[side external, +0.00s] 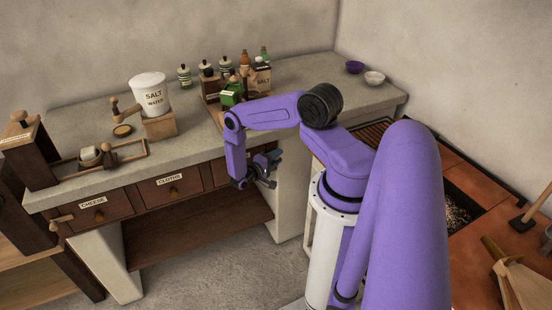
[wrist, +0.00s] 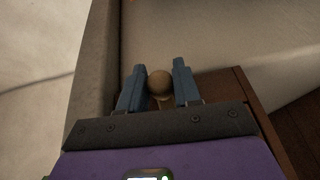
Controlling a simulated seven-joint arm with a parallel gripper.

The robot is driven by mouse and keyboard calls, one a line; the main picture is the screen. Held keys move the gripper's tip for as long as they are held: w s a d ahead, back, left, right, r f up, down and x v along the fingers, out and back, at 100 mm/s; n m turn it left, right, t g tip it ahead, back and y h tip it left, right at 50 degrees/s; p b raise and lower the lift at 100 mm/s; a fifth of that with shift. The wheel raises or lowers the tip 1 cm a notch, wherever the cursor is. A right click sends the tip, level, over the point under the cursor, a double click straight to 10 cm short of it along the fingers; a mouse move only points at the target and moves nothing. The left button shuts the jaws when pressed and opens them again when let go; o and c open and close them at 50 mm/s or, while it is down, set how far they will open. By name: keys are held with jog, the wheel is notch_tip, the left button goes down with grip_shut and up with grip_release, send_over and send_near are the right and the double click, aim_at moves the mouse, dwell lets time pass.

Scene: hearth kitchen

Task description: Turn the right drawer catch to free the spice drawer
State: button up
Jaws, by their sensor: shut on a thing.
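My gripper (side external: 265,172) is at the right end of the drawer row in the side external view. In the wrist view its two blue fingers (wrist: 159,80) stand on either side of a round brown knob on a short stem, which I take to be the right drawer catch (wrist: 160,84). The gripper is shut on it. In the side view the catch is hidden behind the gripper. The right-hand drawer (side external: 219,171), taken as the spice drawer, is partly hidden by my arm; its label cannot be seen. Its front looks closed.
The cheese drawer (side external: 112,212) and cloths drawer (side external: 188,192) are to the left, with another wooden catch (side external: 62,220) at the far left. Open floor lies in front.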

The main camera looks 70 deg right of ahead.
jog(key=shift+h, duration=0.3)
jog(key=o, duration=1)
jog(key=v, duration=1.7)
jog(key=shift+w+a, duration=0.2)
jog(key=shift+w, duration=0.05)
